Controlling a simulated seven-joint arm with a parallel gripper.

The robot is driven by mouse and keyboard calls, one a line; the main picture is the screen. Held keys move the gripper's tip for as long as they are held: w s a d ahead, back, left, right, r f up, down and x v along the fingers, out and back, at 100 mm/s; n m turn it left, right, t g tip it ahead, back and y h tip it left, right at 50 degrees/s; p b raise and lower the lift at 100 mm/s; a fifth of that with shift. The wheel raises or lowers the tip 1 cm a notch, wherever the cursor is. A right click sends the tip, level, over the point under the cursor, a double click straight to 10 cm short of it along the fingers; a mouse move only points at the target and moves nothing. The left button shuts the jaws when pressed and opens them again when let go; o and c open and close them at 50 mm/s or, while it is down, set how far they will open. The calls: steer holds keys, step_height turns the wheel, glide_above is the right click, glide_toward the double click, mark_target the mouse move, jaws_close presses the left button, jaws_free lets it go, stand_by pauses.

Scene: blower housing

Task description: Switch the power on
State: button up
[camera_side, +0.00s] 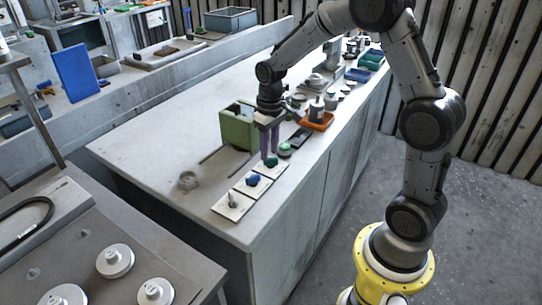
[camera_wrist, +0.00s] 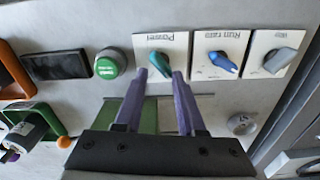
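The power switch is a teal knob (camera_wrist: 160,62) on a white plate whose label, upside down in the wrist view, reads Power. In the side view, the teal knob (camera_side: 271,162) is the farthest of three in a row. My gripper (camera_side: 270,155) points down over it with purple fingers. In the wrist view, my gripper (camera_wrist: 160,75) is open, with a gap between the fingertips and the knob in line with that gap. I cannot tell whether the fingertips touch the knob or stay just above it.
A blue knob (camera_wrist: 221,62) and a grey lever (camera_wrist: 279,60) sit on neighbouring plates. A green button (camera_wrist: 110,64) and a dark panel (camera_wrist: 56,65) lie on the other side. A green bin (camera_side: 238,124) and orange tray (camera_side: 318,121) stand near.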

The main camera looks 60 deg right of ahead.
mark_target(271, 161)
steer(key=n, duration=0.1)
steer(key=f+n, duration=0.1)
steer(key=n, duration=0.1)
steer(key=s+n, duration=0.1)
steer(key=n, duration=0.1)
steer(key=shift+a+f+g, duration=0.15)
steer(key=shift+f+g, duration=0.1)
steer(key=shift+g, duration=0.05)
steer(key=n, duration=0.3)
steer(key=shift+w+r, duration=0.1)
steer(key=shift+n, duration=0.3)
steer(key=shift+f, duration=0.6)
steer(key=shift+w, duration=0.1)
jaws_close()
steer(key=shift+r, duration=0.1)
